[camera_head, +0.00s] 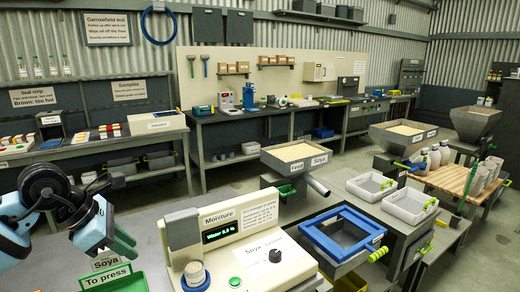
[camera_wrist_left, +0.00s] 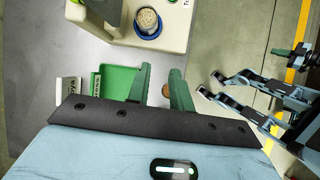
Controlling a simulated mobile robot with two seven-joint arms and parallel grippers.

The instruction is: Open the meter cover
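The white moisture meter (camera_head: 262,262) stands on the bench with a lit green display. A grey cover-like block (camera_head: 183,229) rises at its left end; I cannot tell whether it is open or shut. It seems to show at the top of the left wrist view (camera_wrist_left: 106,9). A cup of pale grains (camera_wrist_left: 147,22) sits in a blue ring at the meter's front left. My left gripper (camera_head: 126,243) is left of the meter, apart from it. In the left wrist view its green fingers (camera_wrist_left: 160,88) are apart, with nothing clearly held.
A green tray (camera_head: 118,281) marked "To press" lies below my left gripper, close to the meter. A blue-framed tray (camera_head: 341,234) and a feed hopper (camera_head: 296,158) stand right of and behind the meter.

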